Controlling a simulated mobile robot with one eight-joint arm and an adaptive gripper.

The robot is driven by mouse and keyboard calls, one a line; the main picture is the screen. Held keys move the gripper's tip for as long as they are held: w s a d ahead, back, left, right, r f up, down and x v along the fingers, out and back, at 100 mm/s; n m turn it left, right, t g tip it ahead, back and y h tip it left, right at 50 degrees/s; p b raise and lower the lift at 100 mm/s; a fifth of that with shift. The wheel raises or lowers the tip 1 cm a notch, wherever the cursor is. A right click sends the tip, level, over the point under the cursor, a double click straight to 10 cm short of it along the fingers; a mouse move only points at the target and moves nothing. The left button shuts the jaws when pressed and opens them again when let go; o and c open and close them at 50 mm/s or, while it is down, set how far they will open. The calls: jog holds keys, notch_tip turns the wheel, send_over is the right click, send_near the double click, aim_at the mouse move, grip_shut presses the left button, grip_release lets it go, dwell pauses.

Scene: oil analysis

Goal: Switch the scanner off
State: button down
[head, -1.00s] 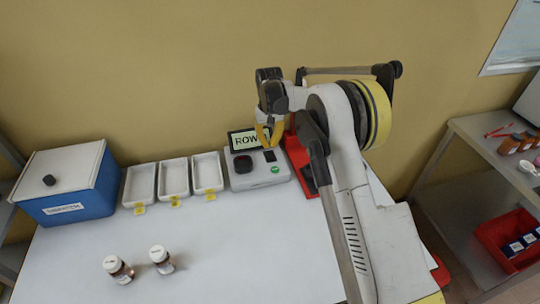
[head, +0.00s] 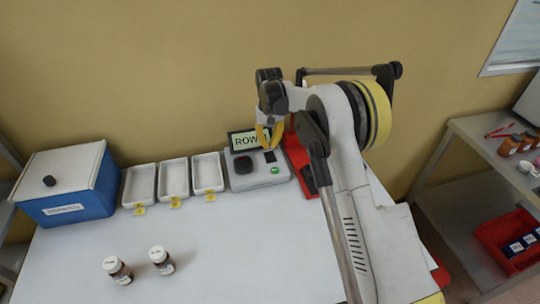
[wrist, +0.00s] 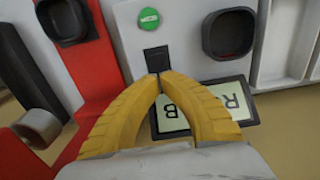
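The scanner (head: 245,181) is a white device at the back of the table. Its lit screen (head: 243,141) shows "ROW" in the head view, the rest hidden by my gripper. The screen is upside down in the wrist view (wrist: 172,118). On its top are a dark square cup (head: 243,164), a green round button (head: 275,170) and a small black switch (head: 270,156). My gripper (wrist: 158,73) is shut and empty, its yellow fingertips meeting at the edge of the black switch (wrist: 156,58). I cannot tell whether they touch it.
A red stand (head: 296,152) is close on the scanner's right. Three white trays (head: 173,178) with yellow tags and a blue box (head: 75,208) are to the left. Two brown bottles (head: 119,270) with white caps stand in front. The table's front middle is clear.

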aim_at(269, 153)
jog(key=shift+f+b, duration=1.15)
jog(key=shift+f, duration=0.6)
dwell(0.8)
jog(key=shift+r+p, duration=1.7)
jog(key=shift+r, duration=1.8)
